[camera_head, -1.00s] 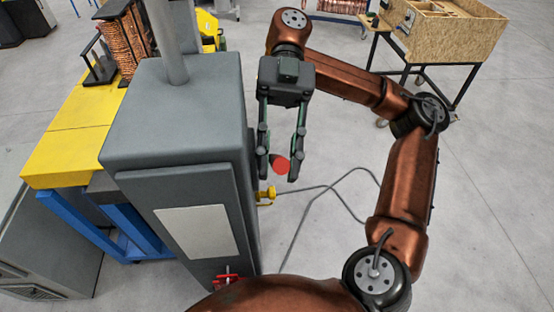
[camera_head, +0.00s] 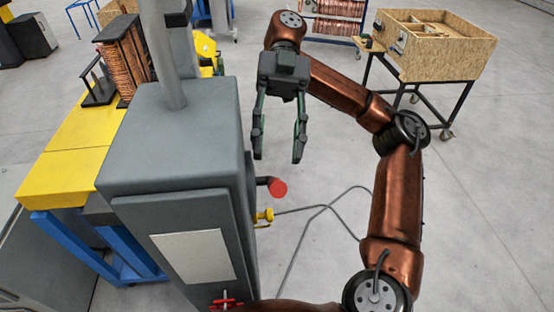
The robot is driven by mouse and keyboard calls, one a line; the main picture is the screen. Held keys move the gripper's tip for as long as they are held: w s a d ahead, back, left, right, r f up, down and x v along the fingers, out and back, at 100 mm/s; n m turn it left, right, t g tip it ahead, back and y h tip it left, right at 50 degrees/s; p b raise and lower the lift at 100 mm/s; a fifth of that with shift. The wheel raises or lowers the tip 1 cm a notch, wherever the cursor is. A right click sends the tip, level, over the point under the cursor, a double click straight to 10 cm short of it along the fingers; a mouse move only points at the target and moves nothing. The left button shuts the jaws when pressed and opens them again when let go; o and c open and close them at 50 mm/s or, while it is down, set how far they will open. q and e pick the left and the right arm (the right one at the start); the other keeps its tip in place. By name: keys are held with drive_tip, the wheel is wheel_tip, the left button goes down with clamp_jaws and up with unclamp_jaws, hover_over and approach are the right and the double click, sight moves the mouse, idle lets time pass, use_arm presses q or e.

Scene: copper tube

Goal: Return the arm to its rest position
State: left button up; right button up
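My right arm (camera_head: 396,200) reaches up from the bottom right and bends left at its elbow. My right gripper (camera_head: 278,158) hangs from its end with two dark fingers apart and nothing between them. It is just right of the grey cabinet (camera_head: 170,140), above and beyond a round red knob (camera_head: 278,188) on the cabinet's right side. A visible gap separates the fingertips from the knob. My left gripper is not in view.
A yellow valve (camera_head: 264,217) and a red valve (camera_head: 226,304) sit on the cabinet. A wooden box (camera_head: 436,45) on a table stands at the back right. Cables lie on the open floor.

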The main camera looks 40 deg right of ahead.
drive_tip(key=shift+w+d, duration=0.15)
idle(0.4)
